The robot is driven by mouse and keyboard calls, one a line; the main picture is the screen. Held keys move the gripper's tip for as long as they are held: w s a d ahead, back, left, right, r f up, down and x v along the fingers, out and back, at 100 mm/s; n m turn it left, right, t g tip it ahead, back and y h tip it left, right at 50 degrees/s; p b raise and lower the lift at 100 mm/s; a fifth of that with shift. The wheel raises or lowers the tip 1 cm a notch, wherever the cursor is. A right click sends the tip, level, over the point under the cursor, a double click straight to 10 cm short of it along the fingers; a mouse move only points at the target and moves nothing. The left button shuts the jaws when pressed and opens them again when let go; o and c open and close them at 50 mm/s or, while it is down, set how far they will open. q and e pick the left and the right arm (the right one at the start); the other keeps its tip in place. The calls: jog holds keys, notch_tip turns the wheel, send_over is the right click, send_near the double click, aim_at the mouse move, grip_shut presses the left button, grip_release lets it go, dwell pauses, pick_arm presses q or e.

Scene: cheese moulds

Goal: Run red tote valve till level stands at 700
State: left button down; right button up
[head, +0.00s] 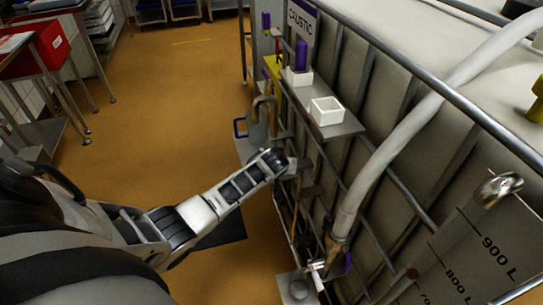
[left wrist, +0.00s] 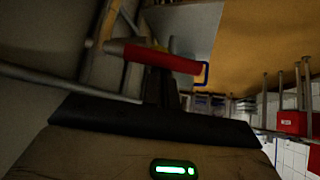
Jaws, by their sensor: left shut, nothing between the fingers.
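In the left wrist view, a red valve handle (left wrist: 162,57) lies across the top of my left gripper (left wrist: 165,88), just beyond the dark fingers. The fingers are shut and hold nothing; whether they touch the handle I cannot tell. In the head view my left gripper (head: 287,165) is beside the caged tank wall (head: 340,80), and the handle is hidden. A level plate (head: 455,250) at lower right shows 900 L, 800 L and a cut-off "70". My right gripper is out of view.
A sign reading "CAUSTIC" (head: 301,22) and a shelf with a white open box (head: 326,110) stand above my left gripper. A pale hose (head: 385,155) runs down the cage. A red bin (head: 50,45) is at far left. The orange floor (head: 180,80) is mostly clear.

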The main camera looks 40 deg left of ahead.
pick_arm(q)
jog(key=shift+s+d+f+n+g+y, duration=0.15)
jog(key=shift+s+d+n+g+y, duration=0.15)
jog(key=shift+s+n, duration=0.2)
jog(key=shift+s+d+f+n+g+y, duration=0.1)
jog(key=shift+s+d+n+g+y, duration=0.15)
jog(key=shift+s+n, duration=0.2)
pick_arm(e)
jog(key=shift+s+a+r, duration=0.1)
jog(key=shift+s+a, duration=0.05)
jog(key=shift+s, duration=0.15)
pick_arm(q)
jog(key=w+a+r, duration=0.1)
jog(key=w+a, duration=0.2)
jog(key=p+v, duration=0.1)
jog(key=v, duration=0.9)
jog(key=shift+d+p, duration=0.3)
jog(key=shift+d, duration=0.1)
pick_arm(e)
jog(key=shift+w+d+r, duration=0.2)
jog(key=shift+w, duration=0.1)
pick_arm(q)
jog(key=shift+w, duration=0.2)
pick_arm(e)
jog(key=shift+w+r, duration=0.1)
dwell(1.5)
